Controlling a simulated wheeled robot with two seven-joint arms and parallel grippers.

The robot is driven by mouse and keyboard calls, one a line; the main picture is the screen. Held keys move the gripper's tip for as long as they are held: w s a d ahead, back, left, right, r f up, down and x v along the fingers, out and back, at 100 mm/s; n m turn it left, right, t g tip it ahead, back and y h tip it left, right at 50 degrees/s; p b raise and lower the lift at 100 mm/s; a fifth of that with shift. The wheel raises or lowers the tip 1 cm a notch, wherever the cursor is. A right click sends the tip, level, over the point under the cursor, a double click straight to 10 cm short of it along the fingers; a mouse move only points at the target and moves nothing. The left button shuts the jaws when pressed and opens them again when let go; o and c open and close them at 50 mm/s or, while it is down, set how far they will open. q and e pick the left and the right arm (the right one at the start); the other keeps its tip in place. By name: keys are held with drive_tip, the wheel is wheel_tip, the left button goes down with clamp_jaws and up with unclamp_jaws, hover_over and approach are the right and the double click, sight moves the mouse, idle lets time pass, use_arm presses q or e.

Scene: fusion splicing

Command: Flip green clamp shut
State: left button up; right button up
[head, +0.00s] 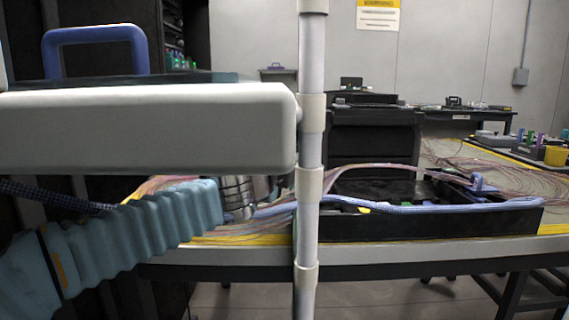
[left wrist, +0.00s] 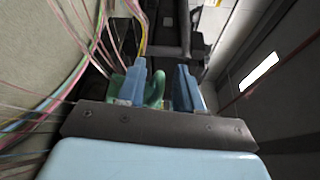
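My left gripper (left wrist: 160,82) shows in the left wrist view as two blue fingers standing apart with a gap between them. A green part (left wrist: 155,90), apparently the green clamp, shows around the left-hand finger and partly fills the gap. That finger covers some of it, so I cannot tell whether they touch or how far the clamp is tilted. My right gripper is in neither view.
In the head view a black tray (head: 420,226) with blue cabling (head: 440,208) stands on the table (head: 400,249). Thin pink fibres (head: 455,160) spread across the right side. They also run along the left of the wrist view (left wrist: 75,75), close to the gripper.

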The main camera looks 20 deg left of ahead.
use_arm(q)
drive_tip(key=shift+w, duration=0.1)
clamp_jaws()
drive_tip(key=shift+r, duration=0.1)
drive_tip(key=shift+d+r+p, duration=0.15)
drive_tip(key=shift+p, duration=0.45)
drive_tip(key=m+p, duration=0.1)
drive_tip(key=p, duration=0.1)
drive_tip(key=d+m+g+p, duration=0.1)
drive_tip(key=d+m+p, duration=0.1)
drive_tip(key=p, duration=0.1)
drive_tip(key=shift+w+r+m+g+y+p, duration=0.25)
drive_tip(key=shift+m+g+y+p, duration=0.05)
drive_tip(key=shift+m+p, duration=0.1)
drive_tip(key=shift+w+d+f+m+g+y+p, duration=0.15)
drive_tip(key=shift+d+f+m+g+y+p, duration=0.25)
drive_tip(key=shift+m+p, duration=0.65)
drive_tip(key=shift+d, duration=0.15)
